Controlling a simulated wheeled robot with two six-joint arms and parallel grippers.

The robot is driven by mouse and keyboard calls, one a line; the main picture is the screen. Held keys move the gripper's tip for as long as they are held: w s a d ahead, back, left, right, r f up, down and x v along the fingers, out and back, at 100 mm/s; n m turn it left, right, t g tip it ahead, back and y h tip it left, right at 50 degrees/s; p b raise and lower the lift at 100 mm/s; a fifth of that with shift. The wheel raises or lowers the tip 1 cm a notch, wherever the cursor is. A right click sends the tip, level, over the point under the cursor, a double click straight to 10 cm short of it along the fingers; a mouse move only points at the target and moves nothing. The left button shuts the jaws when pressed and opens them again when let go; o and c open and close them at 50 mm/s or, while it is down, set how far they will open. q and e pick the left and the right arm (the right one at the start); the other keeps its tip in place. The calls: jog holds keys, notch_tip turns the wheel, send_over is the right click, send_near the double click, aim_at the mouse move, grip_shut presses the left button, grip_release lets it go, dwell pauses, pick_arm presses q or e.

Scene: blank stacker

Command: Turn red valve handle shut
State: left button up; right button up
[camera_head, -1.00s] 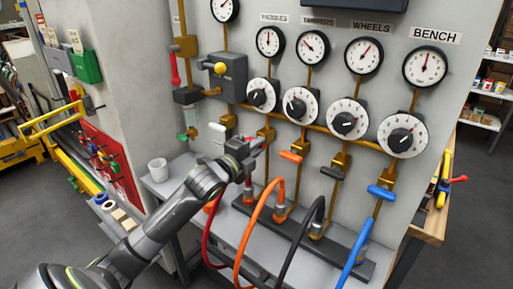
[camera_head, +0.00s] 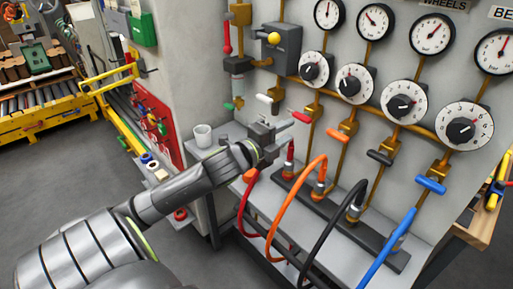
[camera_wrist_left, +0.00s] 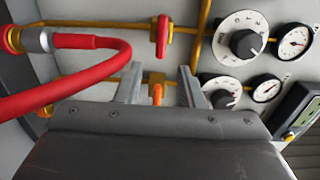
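The red valve handle (camera_head: 302,117) sits on a brass pipe above the red hose, just right of and beyond my left gripper in the head view. In the left wrist view the red handle (camera_wrist_left: 162,36) lies crosswise to its pipe, above the fingers in the picture and outside the gap between them. My left gripper (camera_head: 276,131) is in front of the panel. In the left wrist view its two fingers (camera_wrist_left: 161,88) are apart, with nothing held; an orange handle (camera_wrist_left: 157,94) shows behind the gap. My right gripper is not in view.
A white handle (camera_head: 264,99) is left of the red one; orange (camera_head: 337,135), black (camera_head: 380,158) and blue (camera_head: 431,185) handles are right. The red hose (camera_head: 246,205) and orange hose (camera_head: 288,209) loop below. A white cup (camera_head: 203,135) stands on the ledge. Dials line the panel.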

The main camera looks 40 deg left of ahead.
pick_arm(q)
jog(key=s+p, duration=0.2)
jog(key=s, duration=0.8)
jog(key=shift+a, duration=0.35)
